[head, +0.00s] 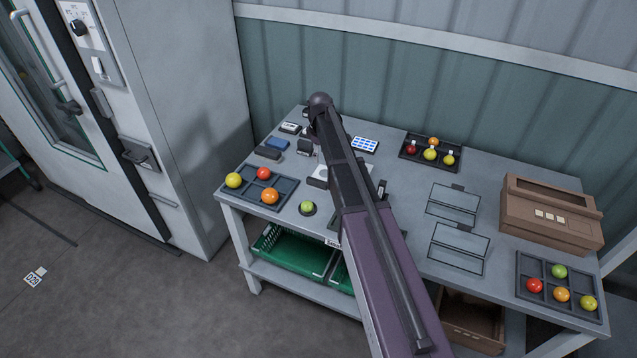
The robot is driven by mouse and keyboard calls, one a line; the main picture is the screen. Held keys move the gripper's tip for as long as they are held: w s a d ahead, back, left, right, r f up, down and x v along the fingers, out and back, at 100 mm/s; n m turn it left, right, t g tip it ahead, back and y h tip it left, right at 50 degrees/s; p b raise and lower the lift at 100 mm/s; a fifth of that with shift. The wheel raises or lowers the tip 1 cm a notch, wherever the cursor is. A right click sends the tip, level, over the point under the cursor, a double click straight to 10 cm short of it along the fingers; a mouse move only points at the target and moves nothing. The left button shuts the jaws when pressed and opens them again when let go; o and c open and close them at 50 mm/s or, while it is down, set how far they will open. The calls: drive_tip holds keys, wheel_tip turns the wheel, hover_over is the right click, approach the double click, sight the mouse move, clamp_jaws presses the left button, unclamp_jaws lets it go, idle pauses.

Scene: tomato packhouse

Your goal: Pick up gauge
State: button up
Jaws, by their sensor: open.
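I cannot tell for sure which thing is the gauge. A small dark device with a pale face (289,128) lies at the table's back left. Beside it are a blue block (277,143) and a dark block (268,153). Another small dark upright piece with a pale face (383,188) stands just right of my arm. My arm reaches across the table from the lower right, its end over these small things. My gripper is hidden behind the arm, and so is part of the table under it.
The grey table (400,256) holds a left tray (283,186), a back tray (409,160) and a right tray (548,300) with tomatoes. A green tomato (307,206) sits alone. A brown box (552,232) stands at right. Green crates (292,262) are below. A cabinet (190,120) stands left.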

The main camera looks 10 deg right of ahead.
sight(320, 181)
drive_tip(key=shift+f+b, duration=3.7)
drive_tip(key=shift+f, duration=0.2)
drive_tip(key=shift+f, duration=0.1)
drive_tip(key=shift+s+f+b, duration=0.15)
drive_tip(key=shift+f+b, duration=1.15)
drive_tip(key=shift+s+f+b, duration=0.1)
drive_tip(key=shift+f+b, duration=1.15)
drive_tip(key=shift+b, duration=0.05)
clamp_jaws()
